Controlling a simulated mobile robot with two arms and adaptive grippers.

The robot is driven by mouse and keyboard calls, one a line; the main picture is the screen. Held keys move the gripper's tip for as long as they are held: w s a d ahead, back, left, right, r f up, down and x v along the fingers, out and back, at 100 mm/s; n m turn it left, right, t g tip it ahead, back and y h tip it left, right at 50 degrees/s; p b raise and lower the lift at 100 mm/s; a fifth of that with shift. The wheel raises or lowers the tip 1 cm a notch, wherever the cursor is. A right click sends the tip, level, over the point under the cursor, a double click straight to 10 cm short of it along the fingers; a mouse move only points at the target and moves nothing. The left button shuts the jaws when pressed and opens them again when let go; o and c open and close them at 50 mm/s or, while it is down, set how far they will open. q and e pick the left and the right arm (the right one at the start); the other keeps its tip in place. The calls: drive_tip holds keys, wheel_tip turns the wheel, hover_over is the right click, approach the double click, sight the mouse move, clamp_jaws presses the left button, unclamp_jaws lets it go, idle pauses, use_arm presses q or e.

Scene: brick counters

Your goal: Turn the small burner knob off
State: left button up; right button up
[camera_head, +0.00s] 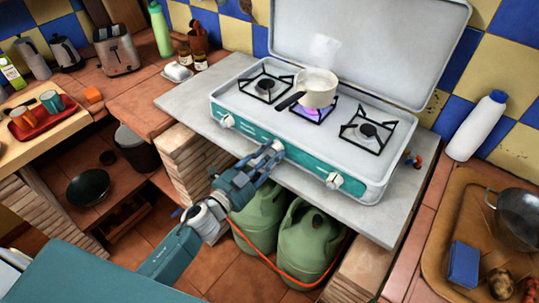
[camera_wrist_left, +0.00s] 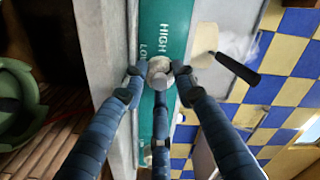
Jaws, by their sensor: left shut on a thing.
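A teal and white camping stove (camera_head: 300,158) with several burners stands on a grey slab. A white saucepan (camera_head: 317,86) sits over the middle burner, where a purple-blue flame (camera_head: 309,107) shows. The left knob (camera_head: 227,121) and right knob (camera_head: 334,181) are white and free on the front panel. My left gripper (camera_head: 272,149) is at the middle of this panel, its fingers closed around the middle knob. In the left wrist view the pale knob (camera_wrist_left: 160,73) sits between the fingertips, beside the "HIGH" and "LOW" lettering. The fingers mostly hide it in the head view. My right gripper is out of view.
The raised stove lid (camera_head: 370,45) stands behind the burners. The saucepan's dark handle (camera_head: 290,101) points toward the front left. Green gas bottles (camera_head: 312,243) with an orange hose stand below the slab. A white bottle (camera_head: 477,126) and a wooden tray (camera_head: 440,225) are on the right.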

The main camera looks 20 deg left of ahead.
use_arm(q)
drive_tip(key=m+b, duration=0.1)
drive_tip(key=m, duration=0.4)
drive_tip(key=shift+d+r+m, duration=0.1)
drive_tip(key=shift+d+m, duration=0.05)
drive_tip(key=shift+m, duration=0.15)
drive_tip(key=shift+m+b, duration=0.75)
drive_tip(key=shift+m, duration=1.35)
drive_tip(key=o, duration=0.9)
drive_tip(key=shift+d, duration=0.1)
drive_tip(key=shift+c, duration=0.2)
drive_tip(key=shift+s+a+f, duration=0.25)
drive_tip(key=shift+s, duration=0.25)
drive_tip(key=v, duration=1.1)
